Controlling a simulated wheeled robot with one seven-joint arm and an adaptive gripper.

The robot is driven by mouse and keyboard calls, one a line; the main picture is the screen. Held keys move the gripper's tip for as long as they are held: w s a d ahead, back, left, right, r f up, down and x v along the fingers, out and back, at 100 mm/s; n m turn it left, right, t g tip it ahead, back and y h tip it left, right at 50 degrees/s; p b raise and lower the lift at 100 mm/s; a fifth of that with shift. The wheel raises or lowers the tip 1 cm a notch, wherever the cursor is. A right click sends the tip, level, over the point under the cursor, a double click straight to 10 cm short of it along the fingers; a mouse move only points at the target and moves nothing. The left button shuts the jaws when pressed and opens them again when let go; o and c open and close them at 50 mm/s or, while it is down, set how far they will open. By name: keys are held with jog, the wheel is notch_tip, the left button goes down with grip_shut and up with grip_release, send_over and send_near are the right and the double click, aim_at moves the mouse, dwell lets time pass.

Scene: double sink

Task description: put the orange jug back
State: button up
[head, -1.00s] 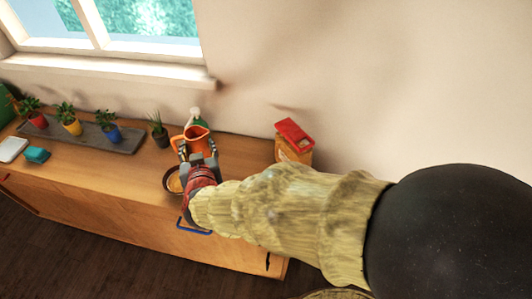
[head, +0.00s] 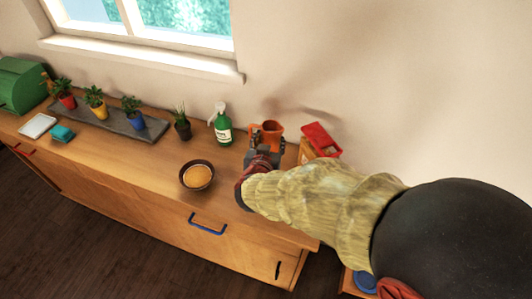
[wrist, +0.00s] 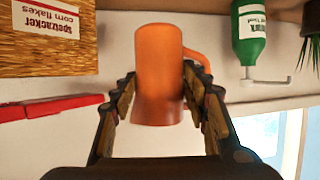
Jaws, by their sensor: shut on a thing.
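The orange jug (head: 272,131) is at the right part of the wooden counter, between the green spray bottle and the corn flakes box. In the wrist view the jug (wrist: 158,75) sits between the two fingers, with its handle to the right. My gripper (head: 262,152) is shut on the jug. The wrist view shows my gripper (wrist: 160,112) with a finger along each side of the jug. My gripper hides the jug's lower part in the head view, so I cannot tell whether it touches the counter.
A green spray bottle (head: 222,125) stands left of the jug. A dark bowl (head: 197,175) sits in front on the left. Potted plants stand on a grey tray (head: 110,126).

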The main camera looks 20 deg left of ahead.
jog(key=w+f, duration=0.1)
jog(key=w+a+f+b, duration=0.1)
jog(key=f, duration=0.1)
jog(key=w+a+f+b, duration=0.1)
jog(key=w+f, duration=0.1)
jog(key=shift+a+f, duration=0.1)
jog(key=shift+f, duration=0.15)
jog(key=shift+w+a+f+b, duration=0.15)
jog(key=shift+f+b, duration=0.35)
jog(key=shift+f, duration=0.4)
jog(key=shift+w+f+b, duration=0.15)
jog(key=shift+f+b, duration=0.35)
jog(key=shift+f, duration=0.35)
jog(key=shift+f, duration=0.15)
jog(key=o, duration=1.5)
